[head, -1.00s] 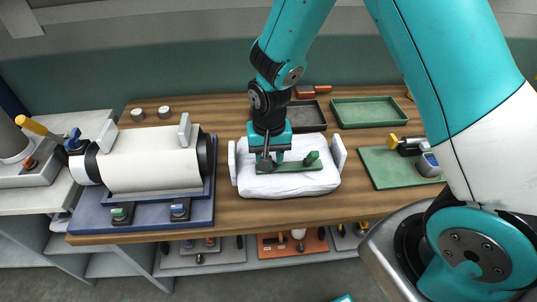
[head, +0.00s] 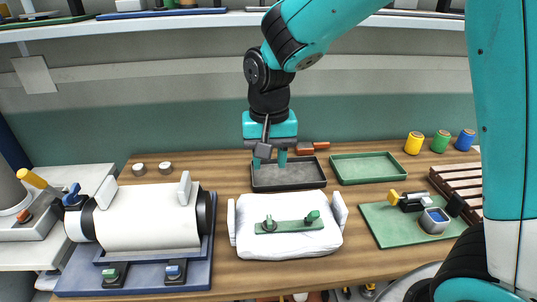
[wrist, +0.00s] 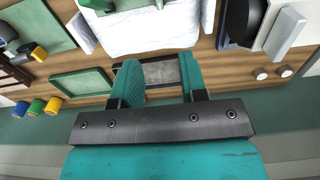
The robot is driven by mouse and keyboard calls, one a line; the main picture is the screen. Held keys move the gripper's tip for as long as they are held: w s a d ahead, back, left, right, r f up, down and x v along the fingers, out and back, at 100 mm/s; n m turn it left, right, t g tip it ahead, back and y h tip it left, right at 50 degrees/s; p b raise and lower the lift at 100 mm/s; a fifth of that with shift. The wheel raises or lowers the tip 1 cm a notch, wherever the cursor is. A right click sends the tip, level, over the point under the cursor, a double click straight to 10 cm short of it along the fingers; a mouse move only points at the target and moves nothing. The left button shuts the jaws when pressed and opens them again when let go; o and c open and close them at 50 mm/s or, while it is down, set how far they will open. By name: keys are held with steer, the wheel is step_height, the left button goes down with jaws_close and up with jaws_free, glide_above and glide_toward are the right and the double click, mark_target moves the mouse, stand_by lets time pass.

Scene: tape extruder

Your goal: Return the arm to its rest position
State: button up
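My arm reaches in from the upper right in the head view. Through the gap the dark tray (wrist: 160,73) shows. The white cushion (head: 286,244) lies nearer the front, with a green plate (head: 290,226) carrying a green knob on it, apart from my gripper.
The white cylinder machine (head: 150,217) stands on a blue base at left. A green tray (head: 364,168), a green mat (head: 385,226) with tools, a brown rack (head: 458,187) and several coloured spools (head: 441,141) are at right. A shelf (head: 180,22) runs along the back wall.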

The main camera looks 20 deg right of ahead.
steer(key=shift+r, duration=0.4)
steer(key=s+a+r+n+y, duration=0.2)
steer(key=s+n, duration=0.3)
steer(key=s, duration=0.4)
steer(key=s+a+r+n+y, duration=0.2)
steer(key=s+n, duration=0.3)
steer(key=s, duration=0.5)
steer(key=shift+a+r+n, duration=0.3)
steer(key=shift+a+r, duration=0.15)
steer(key=shift+r, duration=0.2)
steer(key=shift+s, duration=0.1)
